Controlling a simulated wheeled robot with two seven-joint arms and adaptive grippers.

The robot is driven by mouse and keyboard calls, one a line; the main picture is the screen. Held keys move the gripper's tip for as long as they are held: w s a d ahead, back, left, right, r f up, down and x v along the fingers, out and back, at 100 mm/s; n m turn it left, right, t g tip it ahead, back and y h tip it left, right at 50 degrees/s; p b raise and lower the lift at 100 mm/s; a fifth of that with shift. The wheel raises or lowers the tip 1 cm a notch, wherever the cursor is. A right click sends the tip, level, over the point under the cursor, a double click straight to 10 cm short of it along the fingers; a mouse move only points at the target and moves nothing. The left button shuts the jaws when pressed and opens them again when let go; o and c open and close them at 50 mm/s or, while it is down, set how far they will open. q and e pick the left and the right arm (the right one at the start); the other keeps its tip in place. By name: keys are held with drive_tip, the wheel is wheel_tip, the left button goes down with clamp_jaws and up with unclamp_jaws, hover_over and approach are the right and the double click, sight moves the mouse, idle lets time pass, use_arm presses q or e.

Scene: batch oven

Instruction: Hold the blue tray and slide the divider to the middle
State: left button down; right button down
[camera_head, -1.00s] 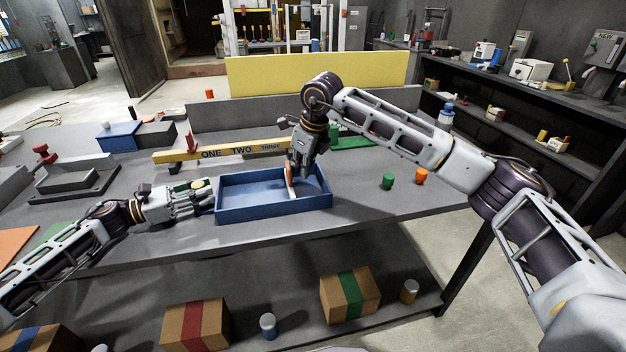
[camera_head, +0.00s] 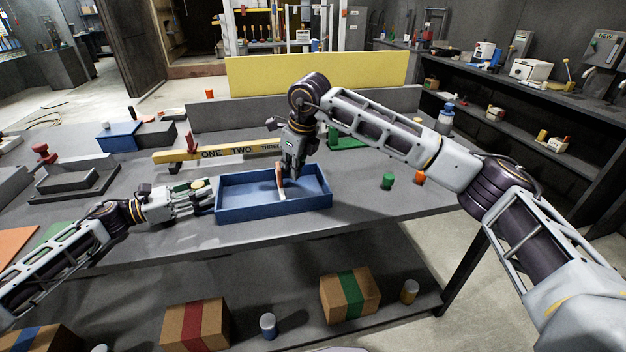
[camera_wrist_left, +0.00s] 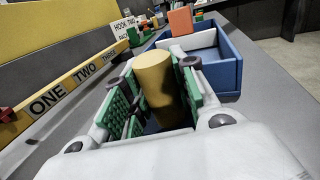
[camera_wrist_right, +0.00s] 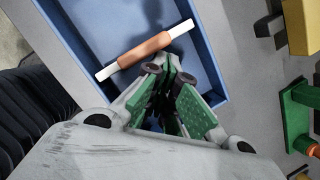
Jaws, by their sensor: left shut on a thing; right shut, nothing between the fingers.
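The blue tray (camera_head: 240,211) sits on the grey table; its wall also shows in the left wrist view (camera_wrist_left: 222,72) and the right wrist view (camera_wrist_right: 208,45). The divider (camera_head: 280,180), orange with white ends, stands across the tray slightly right of its middle; the right wrist view shows it whole (camera_wrist_right: 145,50). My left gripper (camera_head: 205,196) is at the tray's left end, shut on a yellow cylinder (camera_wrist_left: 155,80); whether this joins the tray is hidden. My right gripper (camera_head: 291,174) is shut and empty inside the tray, right beside the divider; contact is unclear.
A yellow bar lettered ONE TWO THREE (camera_head: 225,152) lies behind the tray. A green cylinder (camera_head: 388,181) and an orange cylinder (camera_head: 420,177) stand to the right. A blue box (camera_head: 119,136) is at the back left. The table in front of the tray is clear.

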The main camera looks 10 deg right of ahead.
use_arm(q)
drive_tip(key=shift+s+f, duration=0.1)
drive_tip(key=shift+f, duration=0.05)
use_arm(e)
drive_tip(key=shift+a, duration=0.9)
drive_tip(key=shift+d, duration=0.25)
drive_tip(key=shift+d, duration=0.35)
drive_tip(key=shift+r, duration=0.1)
wheel_tip(320, 180, up, 7)
idle(0.9)
idle(0.4)
